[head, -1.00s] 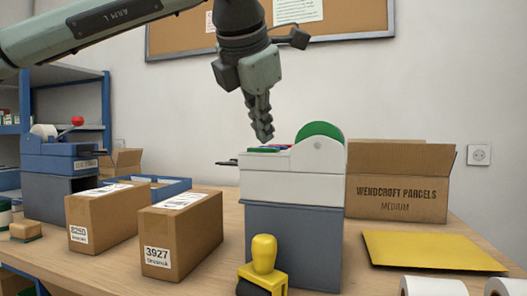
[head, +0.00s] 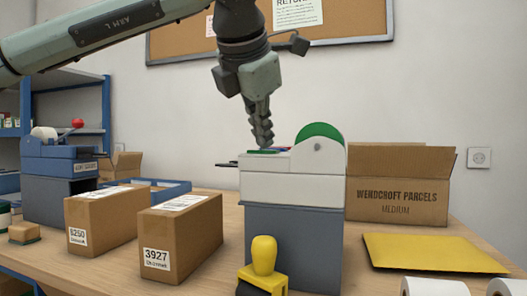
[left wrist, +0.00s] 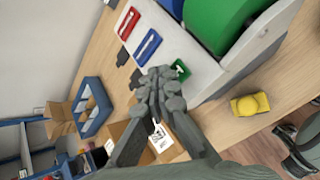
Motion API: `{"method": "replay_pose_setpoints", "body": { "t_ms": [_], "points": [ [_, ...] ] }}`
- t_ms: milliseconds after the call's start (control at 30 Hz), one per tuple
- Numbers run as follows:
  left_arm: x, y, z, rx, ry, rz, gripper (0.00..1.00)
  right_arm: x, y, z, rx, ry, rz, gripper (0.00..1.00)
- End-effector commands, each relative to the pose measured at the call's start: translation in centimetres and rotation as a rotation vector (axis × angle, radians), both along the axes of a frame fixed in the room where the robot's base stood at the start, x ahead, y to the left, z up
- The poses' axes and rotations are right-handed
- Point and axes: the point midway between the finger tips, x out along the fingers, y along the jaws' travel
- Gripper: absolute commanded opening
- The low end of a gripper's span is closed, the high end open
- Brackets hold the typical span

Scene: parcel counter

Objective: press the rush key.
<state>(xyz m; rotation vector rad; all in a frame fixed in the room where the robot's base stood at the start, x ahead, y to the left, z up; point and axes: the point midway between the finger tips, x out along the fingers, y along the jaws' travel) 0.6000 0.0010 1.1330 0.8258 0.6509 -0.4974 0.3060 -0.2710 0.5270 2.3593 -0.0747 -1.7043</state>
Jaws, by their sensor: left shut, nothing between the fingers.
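The white label machine (head: 285,184) stands on a grey-blue base on the counter, with a green disc on its right side. Its top holds a red key (left wrist: 128,22), a blue key (left wrist: 147,44) and a green key (left wrist: 181,68) in a row; I cannot read which is the rush key. The green key also shows in the head view (head: 262,151). My left gripper (head: 266,145) is shut and empty, pointing down with its tips just at the green key. In the left wrist view its tips (left wrist: 163,76) partly cover that key's near side; I cannot tell if they touch. My right gripper is not in view.
A yellow-handled stamp (head: 263,262) stands in front of the machine. Two labelled parcels (head: 181,240) are to its left. An open carton (head: 400,190) and a yellow envelope (head: 432,252) lie to its right. A blue machine (head: 60,165) stands at far left.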

Motion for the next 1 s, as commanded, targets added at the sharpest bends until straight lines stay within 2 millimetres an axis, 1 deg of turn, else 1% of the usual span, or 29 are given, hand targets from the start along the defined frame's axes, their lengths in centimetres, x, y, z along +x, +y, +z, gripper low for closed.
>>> {"method": "replay_pose_setpoints", "body": {
  "t_ms": [167,467,567,1000],
  "points": [
    [0.0,0.0,0.9,0.0,0.001,-0.001,0.0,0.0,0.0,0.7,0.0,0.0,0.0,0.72],
    [0.0,0.0,1.0,0.0,0.0,0.0,0.0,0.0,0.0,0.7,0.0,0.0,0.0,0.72],
    [0.0,0.0,1.4,-0.001,-0.001,-0.001,0.0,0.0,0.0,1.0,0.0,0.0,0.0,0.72],
    [0.0,0.0,5.7,0.0,0.0,0.0,0.0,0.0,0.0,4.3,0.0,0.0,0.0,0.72]
  ]
}}
